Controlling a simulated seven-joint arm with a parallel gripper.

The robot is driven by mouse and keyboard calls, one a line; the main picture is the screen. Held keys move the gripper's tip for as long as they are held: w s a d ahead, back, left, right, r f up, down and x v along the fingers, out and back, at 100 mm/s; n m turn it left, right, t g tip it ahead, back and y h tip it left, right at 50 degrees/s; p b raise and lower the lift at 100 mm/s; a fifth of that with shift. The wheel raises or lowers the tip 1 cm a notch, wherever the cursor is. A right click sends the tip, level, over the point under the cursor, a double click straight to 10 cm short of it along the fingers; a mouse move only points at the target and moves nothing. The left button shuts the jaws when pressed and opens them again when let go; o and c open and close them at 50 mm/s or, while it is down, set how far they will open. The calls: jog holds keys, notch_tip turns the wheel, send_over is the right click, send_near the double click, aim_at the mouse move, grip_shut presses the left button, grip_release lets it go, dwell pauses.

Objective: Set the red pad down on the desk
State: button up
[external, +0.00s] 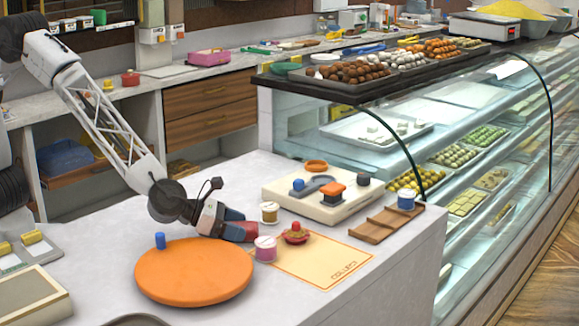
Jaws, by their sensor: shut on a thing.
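My gripper (232,223) is low over the white desk (95,245), just behind the right edge of the round orange board. It is shut on a small red thing (243,231), which I take to be the red pad. The pad shows at the fingertips, partly hidden by the gripper. I cannot tell whether its underside touches the desk.
A cream box (310,205) and wooden rack (385,226) stand beyond.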

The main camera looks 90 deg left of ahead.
jog(key=shift+f, duration=0.15)
jog(key=o, duration=1.1)
jog(key=shift+r, duration=0.2)
jog(key=shift+s+r, duration=0.15)
jog(key=shift+s, duration=0.15)
jog(key=shift+v, duration=5.65)
